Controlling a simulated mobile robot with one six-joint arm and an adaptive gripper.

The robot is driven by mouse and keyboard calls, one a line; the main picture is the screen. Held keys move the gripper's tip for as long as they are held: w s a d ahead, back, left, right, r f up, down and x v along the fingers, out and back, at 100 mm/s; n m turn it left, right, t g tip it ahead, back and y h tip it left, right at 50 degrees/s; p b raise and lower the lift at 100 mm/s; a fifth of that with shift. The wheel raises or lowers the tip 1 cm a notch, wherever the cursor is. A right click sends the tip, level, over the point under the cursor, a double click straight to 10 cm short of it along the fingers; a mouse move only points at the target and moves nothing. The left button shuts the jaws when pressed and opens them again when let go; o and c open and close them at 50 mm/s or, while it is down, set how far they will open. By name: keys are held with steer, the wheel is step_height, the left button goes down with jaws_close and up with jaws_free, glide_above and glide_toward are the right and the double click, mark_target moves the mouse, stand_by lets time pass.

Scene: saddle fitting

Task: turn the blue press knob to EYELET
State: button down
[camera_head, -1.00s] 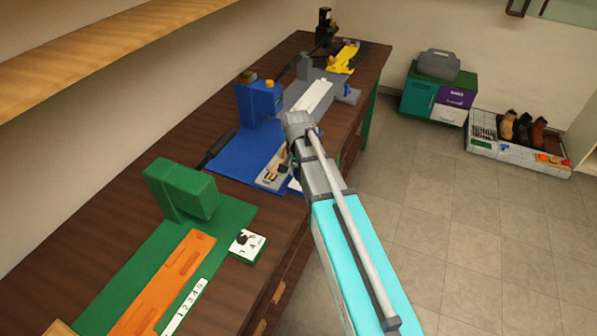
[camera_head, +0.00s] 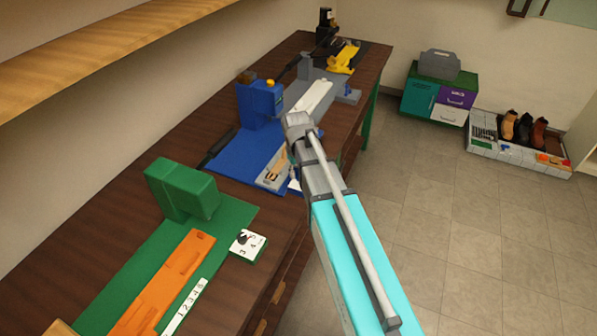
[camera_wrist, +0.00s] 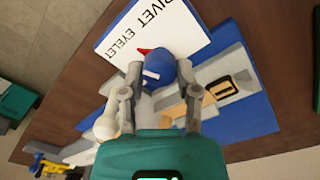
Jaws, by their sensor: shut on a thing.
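The blue knob (camera_wrist: 161,68) shows in the wrist view between the two grey fingers of my gripper (camera_wrist: 160,80), which is shut on it. The knob has a red pointer tip and a white mark. It sits at the edge of a white label plate (camera_wrist: 150,30) reading RIVET and EYELET. The red tip lies close to the EYELET lettering. In the head view the blue press (camera_head: 260,105) stands on its blue base (camera_head: 233,158), and my arm reaches to its front edge. The knob and fingertips are hidden there.
A green press (camera_head: 183,190) with an orange strip (camera_head: 165,285) and a white dial plate (camera_head: 246,247) stands nearer on the bench. Grey and yellow presses (camera_head: 343,60) stand farther back. A cabinet (camera_head: 440,98) and a shoe tray (camera_head: 515,150) are on the floor to the right.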

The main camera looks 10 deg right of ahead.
steer(key=shift+n, duration=1.1)
steer(key=shift+c, duration=1.7)
jaws_free()
steer(key=shift+m, duration=0.3)
